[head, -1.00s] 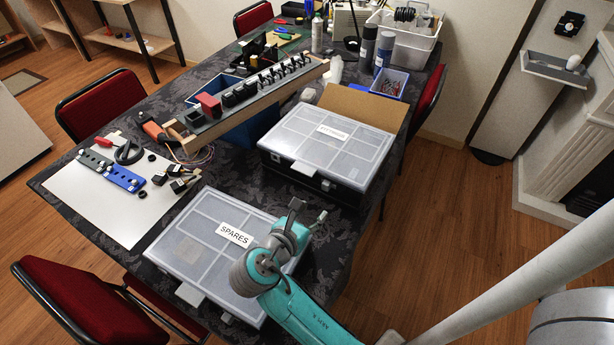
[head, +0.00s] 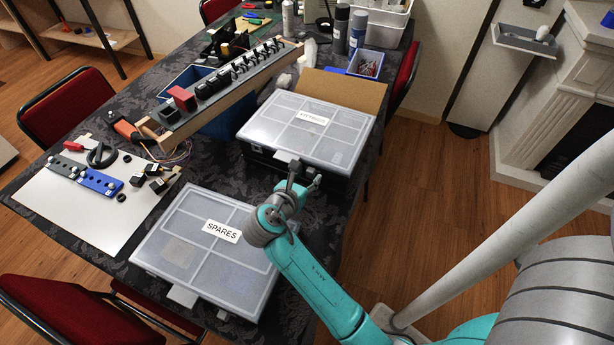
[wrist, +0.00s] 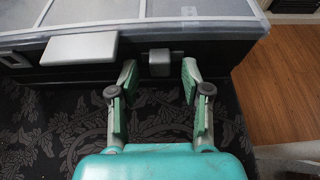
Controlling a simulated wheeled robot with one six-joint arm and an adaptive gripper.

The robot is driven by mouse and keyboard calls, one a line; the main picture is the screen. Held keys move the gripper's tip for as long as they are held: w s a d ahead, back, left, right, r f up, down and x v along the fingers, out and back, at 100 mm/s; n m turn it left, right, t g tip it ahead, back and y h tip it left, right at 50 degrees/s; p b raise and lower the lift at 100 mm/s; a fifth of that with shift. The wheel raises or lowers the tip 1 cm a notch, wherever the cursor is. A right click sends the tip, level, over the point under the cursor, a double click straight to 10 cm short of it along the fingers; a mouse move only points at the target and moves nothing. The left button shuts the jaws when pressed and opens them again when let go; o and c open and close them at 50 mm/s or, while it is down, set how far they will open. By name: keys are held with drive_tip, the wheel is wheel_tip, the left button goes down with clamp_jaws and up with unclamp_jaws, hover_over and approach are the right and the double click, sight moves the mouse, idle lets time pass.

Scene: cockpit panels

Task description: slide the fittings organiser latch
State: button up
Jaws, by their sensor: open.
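The fittings organiser (head: 345,136) is a dark case with a clear, divided grey lid and a "FITTINGS" label, right of centre in the head view. In the wrist view its front wall (wrist: 215,52) carries a wide pale tab (wrist: 80,50) on the left. A small grey block, which looks like the latch (wrist: 160,62), sits right of that tab. My gripper (wrist: 160,78) is open, with a fingertip on each side of the block and visible gaps to it. In the head view my gripper (head: 303,176) hides part of the organiser's front.
The spares organiser (head: 180,215) lies in front and to the left, close to my arm. A long wooden rack (head: 215,100) of dark parts is behind at left. Cardboard (head: 350,92) lies behind the fittings organiser. Dark cloth (wrist: 60,125) is bare below its front.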

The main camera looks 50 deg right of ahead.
drive_tip(key=shift+w+d+f, duration=0.1)
drive_tip(key=shift+d+f, duration=0.05)
drive_tip(key=shift+d, duration=0.2)
clamp_jaws()
drive_tip(key=shift+s+d, duration=0.2)
drive_tip(key=shift+s, duration=0.5)
drive_tip(key=shift+s+d, duration=0.2)
drive_tip(key=shift+s, duration=0.45)
unclamp_jaws()
